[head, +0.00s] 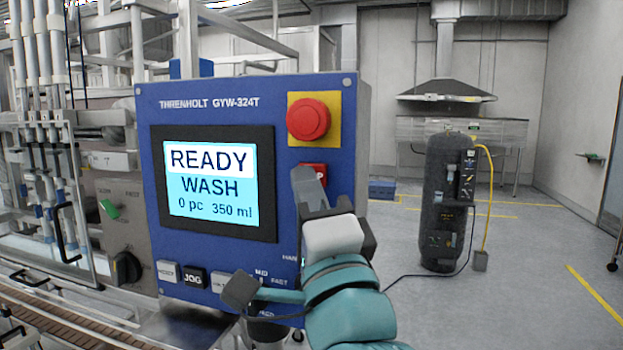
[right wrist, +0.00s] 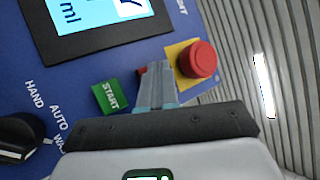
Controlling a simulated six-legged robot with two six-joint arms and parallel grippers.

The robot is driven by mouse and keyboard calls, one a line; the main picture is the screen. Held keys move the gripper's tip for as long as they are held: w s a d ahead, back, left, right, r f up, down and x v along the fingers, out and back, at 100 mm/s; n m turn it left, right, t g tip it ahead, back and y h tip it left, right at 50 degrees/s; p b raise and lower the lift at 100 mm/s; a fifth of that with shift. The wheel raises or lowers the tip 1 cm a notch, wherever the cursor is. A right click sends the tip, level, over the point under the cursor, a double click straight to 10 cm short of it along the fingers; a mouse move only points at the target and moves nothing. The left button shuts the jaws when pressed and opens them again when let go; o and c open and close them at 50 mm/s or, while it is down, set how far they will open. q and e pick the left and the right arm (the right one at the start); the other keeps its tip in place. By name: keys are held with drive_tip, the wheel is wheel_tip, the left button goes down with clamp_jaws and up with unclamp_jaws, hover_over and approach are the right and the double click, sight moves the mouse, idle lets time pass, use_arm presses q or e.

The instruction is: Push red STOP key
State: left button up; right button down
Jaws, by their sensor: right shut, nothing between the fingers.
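The red STOP key (head: 319,169) is on the blue control panel (head: 300,218), below the big red mushroom button (head: 308,119) on its yellow plate. My right gripper (head: 302,178) is shut and empty, with its fingertips in front of the key and hiding most of it. In the right wrist view, only a small red edge of the key (right wrist: 143,70) shows beside the closed fingertips (right wrist: 156,75). I cannot tell whether the fingertips touch the key. The screen (head: 211,183) reads READY, WASH, 0 pc, 350 ml. My left gripper is not in view.
The green START key (right wrist: 108,96) sits close beside the fingers, and a black selector knob (right wrist: 20,138) is farther left. Grey and black keys, including JOG (head: 194,277), line the panel's lower edge. A dark tank (head: 440,205) stands on open floor at right.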

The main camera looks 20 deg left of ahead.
drive_tip(key=shift+s, duration=0.45)
drive_tip(key=shift+s+b, duration=1.15)
drive_tip(key=shift+s, duration=1.4)
